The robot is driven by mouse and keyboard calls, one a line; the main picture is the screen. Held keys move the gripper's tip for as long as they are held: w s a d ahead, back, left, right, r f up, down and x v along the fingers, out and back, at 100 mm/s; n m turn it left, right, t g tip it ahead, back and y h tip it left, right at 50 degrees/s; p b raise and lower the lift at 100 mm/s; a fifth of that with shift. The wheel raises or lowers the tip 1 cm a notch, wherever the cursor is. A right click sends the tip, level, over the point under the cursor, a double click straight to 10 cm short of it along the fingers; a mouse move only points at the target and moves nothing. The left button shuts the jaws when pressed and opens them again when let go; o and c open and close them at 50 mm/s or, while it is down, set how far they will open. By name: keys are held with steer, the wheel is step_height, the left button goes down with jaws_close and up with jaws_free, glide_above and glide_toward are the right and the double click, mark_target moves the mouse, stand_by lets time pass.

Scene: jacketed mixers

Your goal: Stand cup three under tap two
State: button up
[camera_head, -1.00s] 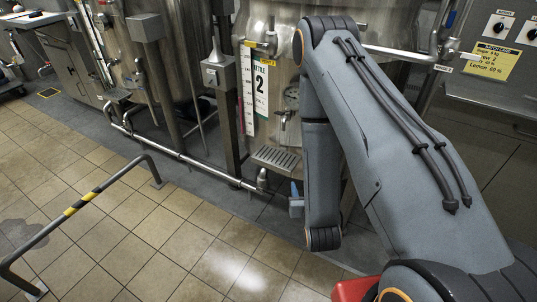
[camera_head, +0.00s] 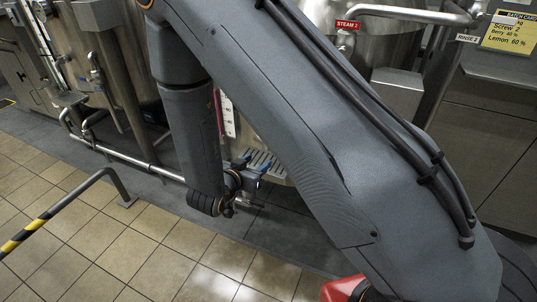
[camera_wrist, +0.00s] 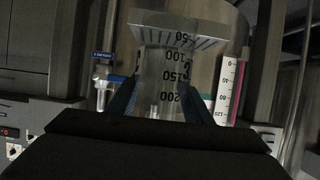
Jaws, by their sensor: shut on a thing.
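In the wrist view a clear cup (camera_wrist: 168,78) with black marks from 50 to 200 is between the blue fingers of my gripper (camera_wrist: 160,98), which is shut on it. In the head view my gripper (camera_head: 245,173) is low beside the drip tray (camera_head: 276,172) of the middle mixer, and the cup cannot be made out. My arm hides the number 2 sign and tap two there.
The mixer's steel shell (camera_head: 388,43) stands close behind my arm. A low pipe (camera_head: 143,163) runs along the floor at left. A striped guard rail (camera_head: 55,208) stands in front, with clear tiles around it. A yellow batch card (camera_head: 508,32) hangs at upper right.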

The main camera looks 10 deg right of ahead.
steer(key=shift+w+d+r+p+x, duration=0.2)
steer(key=shift+r+x, duration=0.35)
steer(key=shift+x, duration=2.25)
steer(key=shift+w+d+r+p+x, duration=0.15)
steer(key=shift+r+x, duration=0.35)
steer(key=shift+x, duration=2.35)
steer(key=shift+w+d+r+p+x, duration=0.15)
steer(key=shift+r+x, duration=0.4)
steer(key=shift+x, duration=2.25)
steer(key=shift+a, duration=0.1)
steer(key=o, duration=1.1)
steer(key=shift+f, duration=0.1)
